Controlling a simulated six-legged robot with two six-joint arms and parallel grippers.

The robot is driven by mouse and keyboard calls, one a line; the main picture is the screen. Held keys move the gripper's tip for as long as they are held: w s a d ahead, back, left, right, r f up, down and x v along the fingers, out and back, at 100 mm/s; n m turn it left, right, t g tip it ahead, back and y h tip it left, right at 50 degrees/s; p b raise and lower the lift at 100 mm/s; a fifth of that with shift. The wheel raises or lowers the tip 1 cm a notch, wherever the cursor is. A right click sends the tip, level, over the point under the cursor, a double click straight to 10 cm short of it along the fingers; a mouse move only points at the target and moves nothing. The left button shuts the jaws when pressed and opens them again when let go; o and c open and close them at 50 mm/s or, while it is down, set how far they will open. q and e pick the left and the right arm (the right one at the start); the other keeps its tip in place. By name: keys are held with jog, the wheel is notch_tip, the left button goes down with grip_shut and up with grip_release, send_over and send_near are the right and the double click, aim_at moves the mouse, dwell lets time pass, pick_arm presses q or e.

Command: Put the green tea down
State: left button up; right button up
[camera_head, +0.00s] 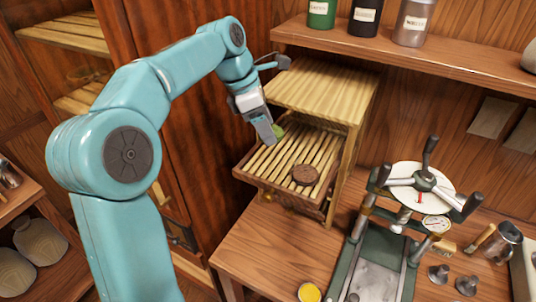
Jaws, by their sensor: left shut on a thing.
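My left arm reaches in from the left, and its gripper (268,130) points down over the back left part of a slatted wooden drawer (272,160). The left gripper is shut on the green tea (279,131), a small green cake mostly hidden behind the fingers. I cannot tell whether the cake touches the slats. The drawer is pulled out of a small wooden rack (318,92). A dark brown round tea cake (305,174) lies on the slats at the front right. My right gripper is not in view.
A press (385,240) with a gauge and handles stands right of the rack. A yellow-filled bowl (309,292) sits at the table's front. A shelf (420,62) with canisters hangs above. Bare slats lie between the gripper and the brown cake.

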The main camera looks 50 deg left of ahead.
aim_at(272, 161)
pick_arm(q)
jog(key=shift+s+d+f, duration=0.1)
jog(key=shift+d+f, duration=0.05)
jog(key=shift+f, duration=0.7)
jog(key=shift+s+d+f, duration=0.2)
jog(key=shift+d+f, duration=0.05)
jog(key=shift+s+f, duration=0.15)
jog(key=shift+f, duration=0.15)
jog(key=f, duration=0.2)
jog(key=w+f, duration=0.1)
jog(key=f, duration=0.1)
jog(key=shift+a, duration=0.3)
jog(key=shift+s+d+r, duration=0.25)
jog(key=shift+s, duration=0.15)
jog(key=shift+a+f, duration=0.1)
jog(key=shift+f, duration=0.1)
jog(key=o, duration=1.1)
jog(key=shift+w+a+f, duration=0.1)
jog(key=shift+w+f, duration=0.05)
jog(key=shift+w, duration=0.1)
jog(key=shift+s+d, duration=0.2)
jog(key=shift+w+a+r, duration=0.15)
jog(key=shift+a+r, duration=0.1)
jog(key=shift+r, duration=0.25)
jog(key=v, duration=1.1)
jog(key=shift+s+r+p, duration=0.2)
jog(key=shift+s+p, duration=0.05)
jog(key=shift+p, duration=0.05)
